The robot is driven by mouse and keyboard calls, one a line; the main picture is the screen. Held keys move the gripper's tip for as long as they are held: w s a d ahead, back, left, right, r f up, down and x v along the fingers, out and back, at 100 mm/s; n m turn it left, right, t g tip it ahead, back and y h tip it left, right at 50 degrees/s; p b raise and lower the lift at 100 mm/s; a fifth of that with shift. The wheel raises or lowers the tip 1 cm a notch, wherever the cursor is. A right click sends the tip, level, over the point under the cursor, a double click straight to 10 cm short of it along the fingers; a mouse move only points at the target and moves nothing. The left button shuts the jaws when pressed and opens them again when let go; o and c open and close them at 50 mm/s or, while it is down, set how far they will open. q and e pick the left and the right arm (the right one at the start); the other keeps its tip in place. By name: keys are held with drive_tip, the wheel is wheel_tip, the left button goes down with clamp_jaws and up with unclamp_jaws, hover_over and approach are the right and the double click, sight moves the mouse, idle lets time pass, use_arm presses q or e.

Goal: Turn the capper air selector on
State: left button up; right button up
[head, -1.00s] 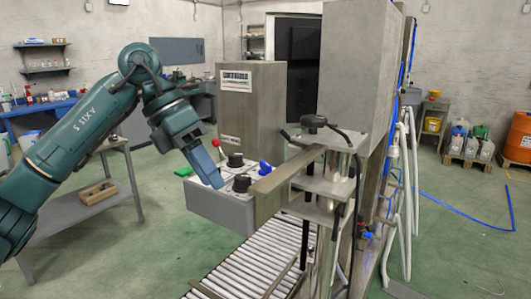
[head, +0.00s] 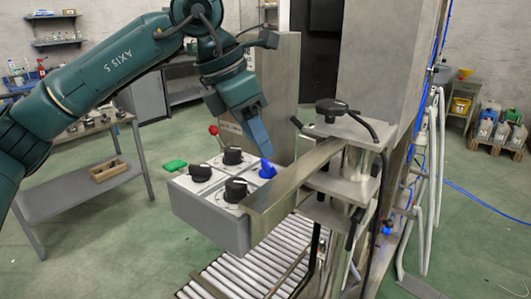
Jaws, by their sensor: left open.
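A grey control box (head: 210,218) stands beside the conveyor, with several black rotary knobs, one of them the front knob (head: 236,190), on its top. A blue knob (head: 267,168) sits at the right of the top, near the metal rail. Labels are too small to read, so I cannot tell which knob is the capper air selector. My left gripper (head: 262,148) points down just above and behind the blue knob, its jaws open and seen nearly edge-on. I cannot tell whether it touches the knob. My right gripper is not in view.
A metal rail (head: 290,188) runs along the box's right side towards the capper's clamp plates (head: 345,132). A red-balled lever (head: 213,130) and a green piece (head: 175,165) are at the box's back and left. The roller conveyor (head: 245,265) lies below. A grey table (head: 75,190) stands left.

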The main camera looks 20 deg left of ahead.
sight(268, 162)
use_arm(q)
drive_tip(key=shift+x, duration=2.35)
drive_tip(key=c, duration=0.7)
